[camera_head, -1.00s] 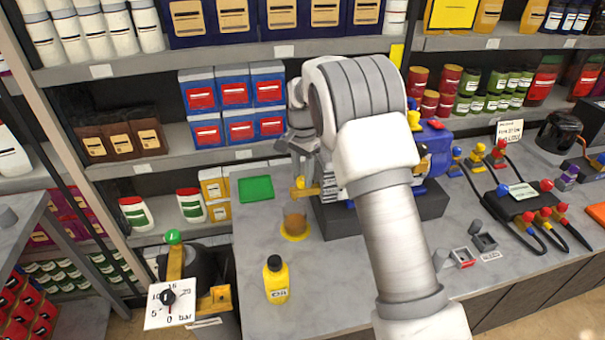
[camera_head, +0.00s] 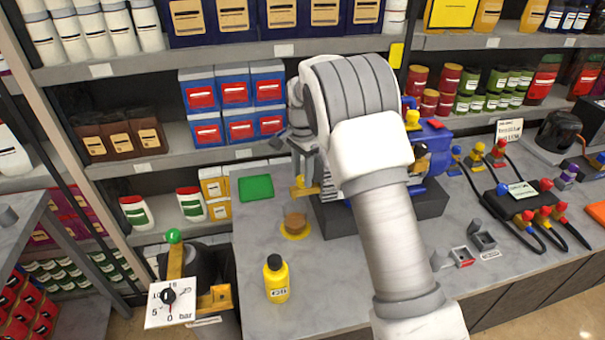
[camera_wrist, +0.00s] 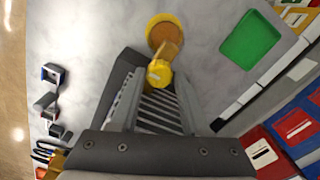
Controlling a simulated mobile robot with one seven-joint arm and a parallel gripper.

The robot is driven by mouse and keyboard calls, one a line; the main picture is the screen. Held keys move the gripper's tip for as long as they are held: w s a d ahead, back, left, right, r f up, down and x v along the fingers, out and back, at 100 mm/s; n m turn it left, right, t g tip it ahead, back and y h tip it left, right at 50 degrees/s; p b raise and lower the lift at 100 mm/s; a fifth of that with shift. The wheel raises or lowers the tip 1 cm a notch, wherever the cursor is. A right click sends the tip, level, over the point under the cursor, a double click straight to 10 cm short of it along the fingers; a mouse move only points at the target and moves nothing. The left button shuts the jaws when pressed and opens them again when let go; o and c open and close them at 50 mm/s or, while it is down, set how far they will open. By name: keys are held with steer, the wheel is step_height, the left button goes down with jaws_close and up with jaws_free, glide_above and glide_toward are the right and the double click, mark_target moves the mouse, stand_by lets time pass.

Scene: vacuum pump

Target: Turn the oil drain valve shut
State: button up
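The oil drain valve (camera_head: 304,190) is a yellow and brass piece on the left end of the blue pump (camera_head: 435,148). In the wrist view its yellow knob (camera_wrist: 158,73) lies between the tips of my gripper (camera_wrist: 159,77), with the brass spout pointing away. My gripper's fingers look apart, with a finned grey surface showing between them; contact with the knob cannot be made out. In the head view my gripper (camera_head: 305,172) reaches down at the valve, partly hidden by my arm. A brown-filled cup (camera_head: 295,221) on a yellow base stands below the spout.
A yellow oil bottle (camera_head: 276,281) stands near the bench's front left. A green tray (camera_head: 256,188) lies behind the cup. A pressure dial (camera_head: 171,304) is at lower left. Hoses and a manifold (camera_head: 525,200) are at right. Stocked shelves close off the back.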

mark_target(303, 178)
steer(key=shift+o, duration=1.2)
step_height(303, 178, up, 17)
steer(key=shift+r, duration=0.2)
